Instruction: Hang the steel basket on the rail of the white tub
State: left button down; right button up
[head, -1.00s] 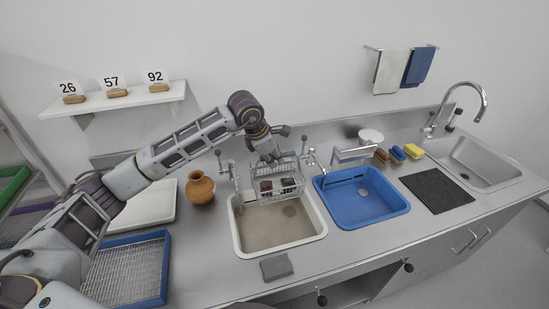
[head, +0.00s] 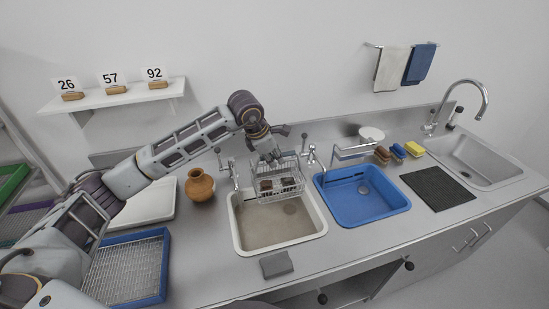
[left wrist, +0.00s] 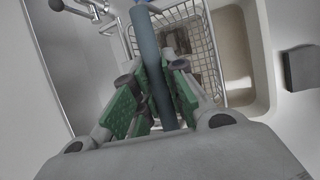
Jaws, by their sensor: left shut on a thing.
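The steel basket (head: 279,189) is a wire basket with brown sherds inside. It is at the back part of the white tub (head: 318,232), in or just over its opening; I cannot tell whether it rests on the rim or rail. My left gripper (head: 270,158) is above the basket, shut on its handle. In the left wrist view the green-padded fingers (left wrist: 153,100) close around the blue-grey handle bar (left wrist: 150,62), with the basket's wire wall (left wrist: 205,45) beyond. The rail is hard to make out. My right gripper is not in view.
A blue tub (head: 362,196) stands right of the white tub, and a clay jar (head: 199,185) left of it. Taps (head: 313,156) rise behind. A grey block (head: 276,264) lies in front. A blue-framed rack (head: 127,268) is at the left.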

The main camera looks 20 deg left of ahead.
pick_arm(q)
jog(key=c, duration=1.4)
grip_release()
jog(key=shift+o, duration=0.2)
jog(key=shift+r, duration=0.15)
jog(key=v, duration=1.2)
